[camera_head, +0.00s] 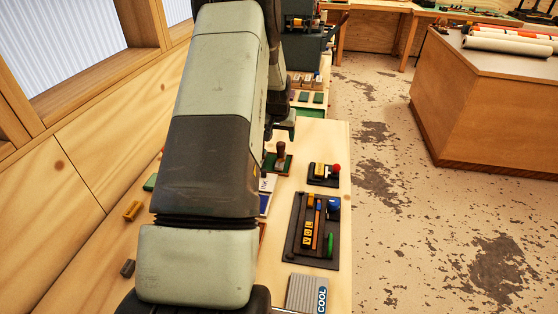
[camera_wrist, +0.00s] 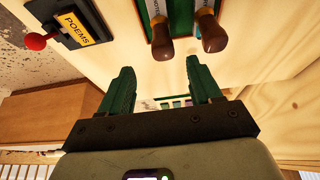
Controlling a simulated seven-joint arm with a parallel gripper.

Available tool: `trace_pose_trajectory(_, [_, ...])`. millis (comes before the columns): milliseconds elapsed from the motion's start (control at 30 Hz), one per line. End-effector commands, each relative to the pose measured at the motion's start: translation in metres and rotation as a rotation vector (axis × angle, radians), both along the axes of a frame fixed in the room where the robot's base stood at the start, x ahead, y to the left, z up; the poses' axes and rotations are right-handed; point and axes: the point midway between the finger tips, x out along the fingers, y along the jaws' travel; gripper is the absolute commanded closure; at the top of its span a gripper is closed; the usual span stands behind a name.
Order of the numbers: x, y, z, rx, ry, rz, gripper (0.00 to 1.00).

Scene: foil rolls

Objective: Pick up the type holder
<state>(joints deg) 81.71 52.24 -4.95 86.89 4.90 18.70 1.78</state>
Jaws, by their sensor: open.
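A small black holder with a red ball knob and a yellow plate reading POEMS (camera_wrist: 76,27) lies at the top left of the wrist view; I take it to be the type holder. In the head view the black holder (camera_head: 318,173) with its red knob lies on the bench right of my arm. My gripper (camera_wrist: 160,72) is open, with nothing between its green fingers, and is apart from the holder. In the head view my arm partly hides the gripper (camera_head: 283,125).
Brown-handled tools (camera_wrist: 213,33) on a green base stand beside the holder. A dark tray (camera_head: 301,250) with coloured pieces and a grey COOL block (camera_head: 306,292) lie on the near bench. A wooden cabinet (camera_head: 485,110) stands right across open floor.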

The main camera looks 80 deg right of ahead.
Motion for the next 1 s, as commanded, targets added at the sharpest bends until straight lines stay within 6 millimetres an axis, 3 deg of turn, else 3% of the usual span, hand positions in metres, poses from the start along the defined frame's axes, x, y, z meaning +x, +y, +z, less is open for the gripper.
trace_pose_trajectory(533, [0.004, -0.026, -0.059, 0.0, 0.0, 0.002, 0.36])
trace_pose_trajectory(867, [0.004, -0.029, -0.066, -0.001, -0.001, 0.001, 0.36])
trace_pose_trajectory(1000, [0.004, -0.029, -0.066, -0.001, -0.001, 0.001, 0.56])
